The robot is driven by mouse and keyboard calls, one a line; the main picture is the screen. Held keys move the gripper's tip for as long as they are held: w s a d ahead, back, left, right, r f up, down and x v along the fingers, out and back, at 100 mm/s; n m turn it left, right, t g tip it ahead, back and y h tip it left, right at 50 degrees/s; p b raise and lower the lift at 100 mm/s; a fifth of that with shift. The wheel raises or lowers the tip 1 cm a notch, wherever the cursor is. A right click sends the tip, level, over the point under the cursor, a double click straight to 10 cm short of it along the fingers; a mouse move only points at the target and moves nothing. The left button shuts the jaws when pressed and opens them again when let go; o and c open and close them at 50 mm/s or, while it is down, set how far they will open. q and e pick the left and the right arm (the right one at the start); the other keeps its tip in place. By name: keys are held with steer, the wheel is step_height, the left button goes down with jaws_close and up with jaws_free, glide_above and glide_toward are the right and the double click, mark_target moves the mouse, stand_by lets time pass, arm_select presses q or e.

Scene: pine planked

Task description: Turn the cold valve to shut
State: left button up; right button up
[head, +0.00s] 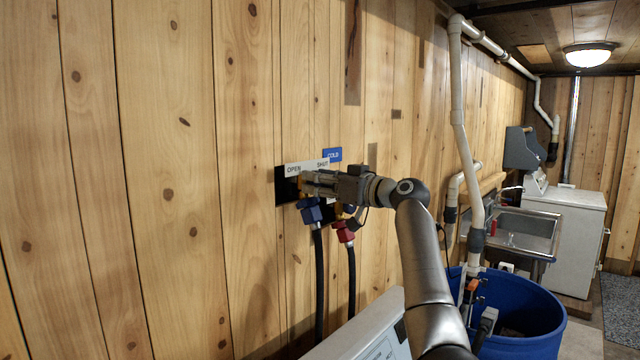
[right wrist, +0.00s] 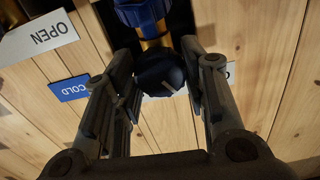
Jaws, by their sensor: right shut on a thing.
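The cold valve shows in the head view as a blue fitting (head: 310,211) on a black hose, below a white OPEN/SHUT plate (head: 293,169) and a blue COLD label (head: 333,155). My right gripper (head: 304,184) reaches in from the right and hides most of the valve. In the right wrist view its fingers (right wrist: 164,72) close on both sides of the valve's dark blue handle (right wrist: 160,68), with the brass and blue body (right wrist: 142,12) behind. The handle's exact angle is hard to tell. My left gripper is not in view.
A red fitting (head: 345,232) on a second black hose sits just right of the blue one. A white machine top (head: 362,332) stands below. A blue tub (head: 540,325), white pipes and a metal sink (head: 525,232) are to the right.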

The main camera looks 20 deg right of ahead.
steer(key=shift+f+m, duration=0.1)
steer(key=shift+m, duration=0.5)
steer(key=o, duration=1)
steer(key=shift+s+d, duration=0.1)
steer(key=v, duration=1.1)
steer(key=shift+s+d, duration=0.25)
steer(key=shift+s, duration=0.05)
